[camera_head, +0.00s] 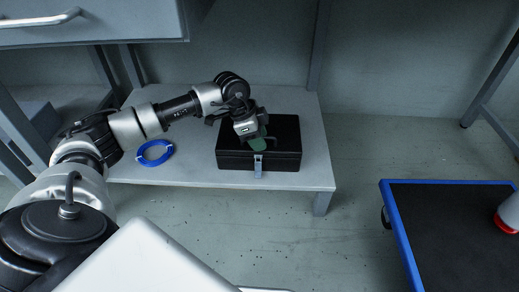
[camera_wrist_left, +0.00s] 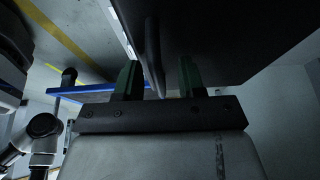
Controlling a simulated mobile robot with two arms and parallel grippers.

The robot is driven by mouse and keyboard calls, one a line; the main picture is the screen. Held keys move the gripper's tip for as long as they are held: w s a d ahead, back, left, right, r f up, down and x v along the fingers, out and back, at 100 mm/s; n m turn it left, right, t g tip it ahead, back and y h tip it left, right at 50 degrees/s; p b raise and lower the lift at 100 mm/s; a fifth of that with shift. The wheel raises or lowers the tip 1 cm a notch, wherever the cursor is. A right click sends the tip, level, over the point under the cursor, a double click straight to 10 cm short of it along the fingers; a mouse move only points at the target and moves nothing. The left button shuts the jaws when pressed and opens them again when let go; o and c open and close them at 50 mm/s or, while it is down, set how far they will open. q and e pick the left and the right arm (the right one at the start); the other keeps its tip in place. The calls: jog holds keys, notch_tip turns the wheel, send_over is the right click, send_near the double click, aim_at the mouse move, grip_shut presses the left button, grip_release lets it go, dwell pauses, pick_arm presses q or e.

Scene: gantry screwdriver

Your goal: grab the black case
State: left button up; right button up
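The black case (camera_head: 287,152) lies closed on the low grey shelf, with a silver latch on its front side. My left gripper (camera_head: 258,145) reaches over the case's front edge near the latch. In the left wrist view the two green fingers (camera_wrist_left: 158,80) stand apart. A dark, upright strip like a handle (camera_wrist_left: 153,45) shows between them, with gaps on both sides. The case's dark side (camera_wrist_left: 225,35) fills the upper right there. In the head view the gripper hides part of the case's lid and front. My right gripper is not in view.
The shelf (camera_head: 318,170) also holds a coil of blue cable (camera_head: 141,155) left of the case. A grey drawer unit (camera_head: 100,32) hangs above at the left. A black-topped cart with a blue rim (camera_head: 402,238) stands at the right, with a white and red object (camera_head: 509,215) on its right side.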

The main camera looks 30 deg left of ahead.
pick_arm(q)
jog(key=shift+f, duration=0.1)
grip_shut()
dwell(1.1)
